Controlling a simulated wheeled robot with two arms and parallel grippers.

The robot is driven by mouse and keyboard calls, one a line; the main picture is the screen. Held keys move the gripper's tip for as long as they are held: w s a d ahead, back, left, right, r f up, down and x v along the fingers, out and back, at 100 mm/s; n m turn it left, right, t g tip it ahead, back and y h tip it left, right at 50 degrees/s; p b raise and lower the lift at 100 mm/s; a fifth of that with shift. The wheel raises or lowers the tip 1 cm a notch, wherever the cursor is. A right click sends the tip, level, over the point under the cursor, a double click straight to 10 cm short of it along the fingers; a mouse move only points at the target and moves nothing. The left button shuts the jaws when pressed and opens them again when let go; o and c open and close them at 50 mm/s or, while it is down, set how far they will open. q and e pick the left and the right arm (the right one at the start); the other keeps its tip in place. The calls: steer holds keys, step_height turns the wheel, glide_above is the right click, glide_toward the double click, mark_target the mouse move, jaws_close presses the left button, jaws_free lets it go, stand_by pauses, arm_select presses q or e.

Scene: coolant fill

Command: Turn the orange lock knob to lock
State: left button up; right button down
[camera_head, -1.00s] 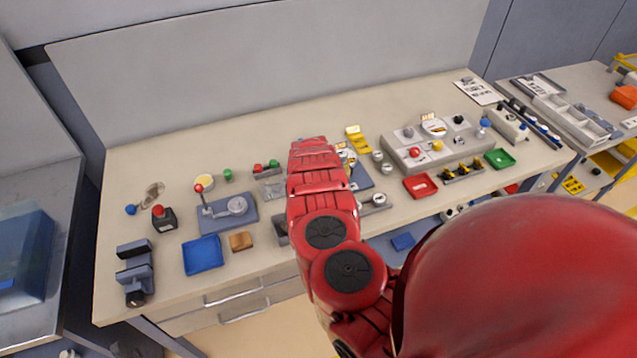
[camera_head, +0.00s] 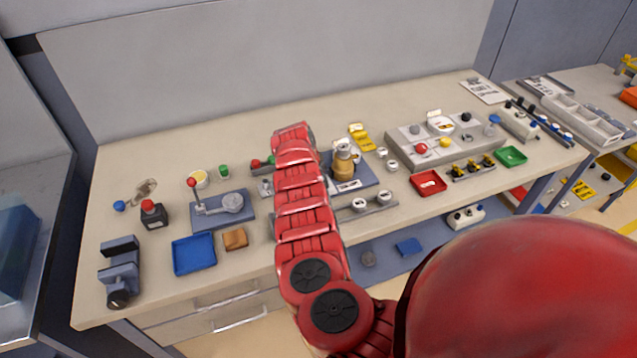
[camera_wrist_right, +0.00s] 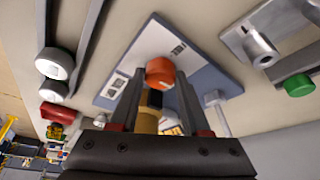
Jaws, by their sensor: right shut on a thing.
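In the right wrist view the orange lock knob (camera_wrist_right: 160,71) sits between the fingertips of my right gripper (camera_wrist_right: 157,80), which is shut on it. Below the knob a dark collar and a tan cylindrical body show between the fingers. The blue-grey base plate (camera_wrist_right: 205,75) with white labels lies behind. In the head view the tan body (camera_head: 343,169) stands on the blue plate (camera_head: 366,178). My red right arm covers the area left of it, and the knob and the right gripper are hidden there. My left gripper is not in view.
A blue plate with a red-tipped lever (camera_head: 212,209), a blue tray (camera_head: 193,254) and a wooden block (camera_head: 235,239) lie left of my arm. A grey rail with round white caps (camera_head: 360,203) lies right of it. A grey control box (camera_head: 440,142) stands further right.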

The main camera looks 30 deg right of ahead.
steer(key=shift+c, duration=1.9)
jaws_free()
steer(key=shift+f, duration=0.1)
steer(key=b+v, duration=0.4)
steer(key=v, duration=1.3)
steer(key=shift+r+b, duration=0.3)
steer(key=shift+b, duration=0.1)
steer(key=shift+f, duration=0.1)
